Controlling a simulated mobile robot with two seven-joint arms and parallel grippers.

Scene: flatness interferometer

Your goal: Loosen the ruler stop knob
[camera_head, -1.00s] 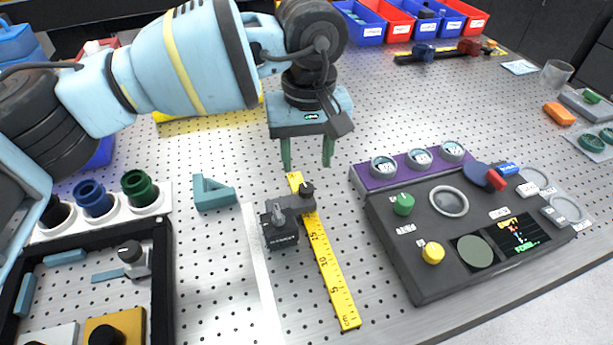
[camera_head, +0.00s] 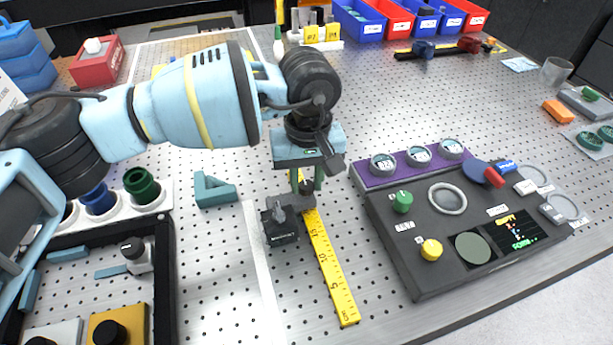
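The yellow ruler (camera_head: 328,262) lies on the perforated bench. My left gripper (camera_head: 307,184) points down at the black knob, one green finger on each side. The fingers appear closed on the knob; its top is partly hidden under the gripper. My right gripper is not in view.
A teal angle block (camera_head: 213,191) stands left of the stop. A dark control panel (camera_head: 415,284) with knobs and a screen is at the right. A black-rimmed tray (camera_head: 164,285) is at the lower left. The bench behind the panel is mostly clear.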

